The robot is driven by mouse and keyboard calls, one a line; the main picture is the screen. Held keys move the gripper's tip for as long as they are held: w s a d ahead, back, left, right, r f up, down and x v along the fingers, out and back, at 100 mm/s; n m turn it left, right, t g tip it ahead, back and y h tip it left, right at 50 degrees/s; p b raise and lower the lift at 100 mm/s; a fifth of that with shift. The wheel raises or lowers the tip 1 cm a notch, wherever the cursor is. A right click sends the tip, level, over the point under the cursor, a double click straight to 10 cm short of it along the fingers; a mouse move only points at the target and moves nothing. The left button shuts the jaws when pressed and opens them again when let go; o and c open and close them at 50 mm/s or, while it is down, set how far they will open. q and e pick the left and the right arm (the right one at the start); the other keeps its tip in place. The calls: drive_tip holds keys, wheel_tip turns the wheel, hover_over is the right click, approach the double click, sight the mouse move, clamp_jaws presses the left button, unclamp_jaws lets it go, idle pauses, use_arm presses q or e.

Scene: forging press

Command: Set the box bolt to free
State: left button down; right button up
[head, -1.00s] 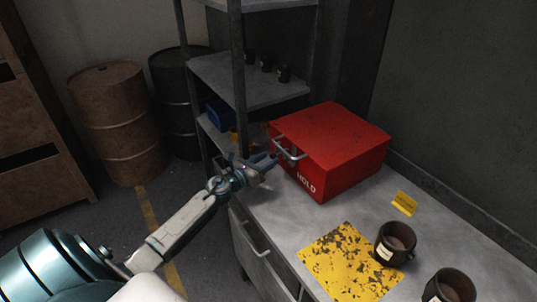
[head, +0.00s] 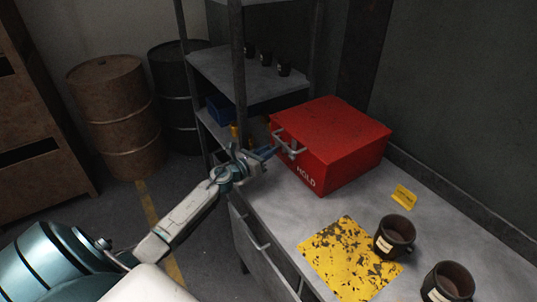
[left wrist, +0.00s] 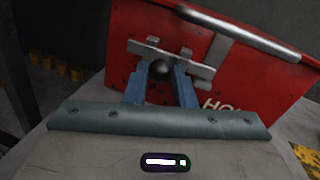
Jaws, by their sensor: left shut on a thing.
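The red box (head: 345,140) stands on the grey bench with white lettering reading HOLD on its front. A grey metal bolt (left wrist: 160,68) with a round knob is on the box front, close to a light metal handle (left wrist: 245,30); the handle also shows in the head view. My left gripper (head: 268,153) is at the box front. In the left wrist view its two blue fingers (left wrist: 160,82) are shut around the bolt knob. The fingers hide part of the bolt. My right gripper is not in view.
A yellow worn mat (head: 345,258), two dark mugs (head: 394,238) and a small yellow card (head: 404,196) lie on the bench right of the box. A shelf rack (head: 250,80) stands behind, with barrels (head: 112,115) to the left. A drawer handle (head: 256,240) juts from the bench front.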

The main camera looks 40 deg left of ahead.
use_arm(q)
drive_tip(key=shift+w+a+f+b, duration=0.1)
drive_tip(key=shift+w+a+b, duration=0.25)
drive_tip(key=shift+a, duration=0.3)
drive_tip(key=shift+w+a+f+b, duration=0.1)
drive_tip(key=shift+w+a+b, duration=0.1)
drive_tip(key=shift+a+b, duration=0.3)
drive_tip(key=shift+a+r, duration=0.2)
drive_tip(key=shift+a, duration=0.1)
drive_tip(key=shift+d+r, duration=0.15)
drive_tip(key=c, duration=1.5)
unclamp_jaws()
drive_tip(key=o, duration=0.3)
drive_tip(key=shift+a, duration=0.25)
drive_tip(key=shift+d, duration=0.1)
